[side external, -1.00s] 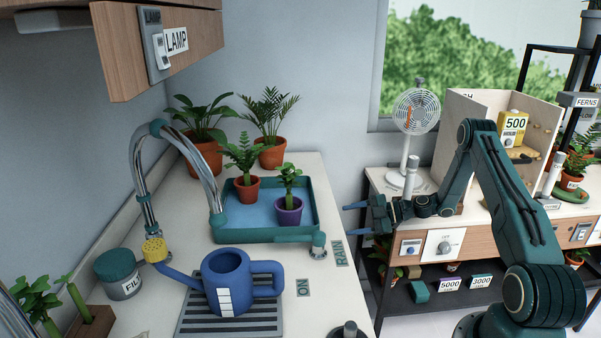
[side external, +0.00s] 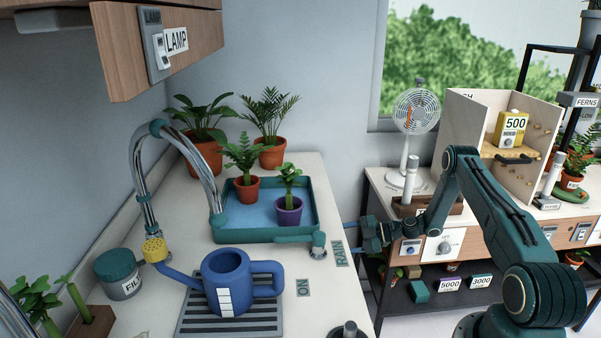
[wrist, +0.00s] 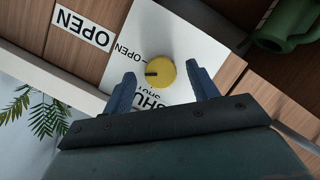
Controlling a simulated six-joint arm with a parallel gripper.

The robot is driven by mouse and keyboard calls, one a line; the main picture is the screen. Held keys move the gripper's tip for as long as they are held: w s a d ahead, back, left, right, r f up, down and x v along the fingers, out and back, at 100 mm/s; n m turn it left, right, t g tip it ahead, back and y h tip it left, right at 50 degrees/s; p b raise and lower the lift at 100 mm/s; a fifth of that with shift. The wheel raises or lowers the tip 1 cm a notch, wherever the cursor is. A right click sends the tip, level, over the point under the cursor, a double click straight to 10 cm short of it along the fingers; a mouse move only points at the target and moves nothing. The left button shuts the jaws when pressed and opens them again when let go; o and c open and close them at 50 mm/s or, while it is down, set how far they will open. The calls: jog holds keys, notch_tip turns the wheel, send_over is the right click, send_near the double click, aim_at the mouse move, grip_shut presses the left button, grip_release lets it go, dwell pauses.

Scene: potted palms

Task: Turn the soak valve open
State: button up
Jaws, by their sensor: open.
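The valve knob (wrist: 160,72) is a yellow disc on a white plate (wrist: 185,45) marked OPEN and SHUT. Its dark pointer mark is at the knob's left edge in the wrist view, between the OPEN word at upper left and the SHUT word below. My gripper (wrist: 161,77) is open and empty, with one blue finger to the left of the knob and the other to the right, gaps showing on both sides. I cannot tell how far the tips are from the plate. In the side view my gripper (side external: 347,240) is at the counter's right edge; the knob is hidden there.
A separate OPEN label (wrist: 84,28) is on the wooden front. A green pipe-like part (wrist: 285,30) is at the upper right.

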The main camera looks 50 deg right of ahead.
jog(key=shift+w+a+f, duration=0.15)
jog(key=shift+w+a, duration=0.05)
jog(key=shift+w, duration=0.15)
jog(key=c, duration=1)
jog(key=shift+m+g, duration=0.3)
jog(key=shift+d+m+g+y, duration=0.1)
jog(key=shift+m+g+y, duration=0.7)
jog(key=shift+m, duration=0.9)
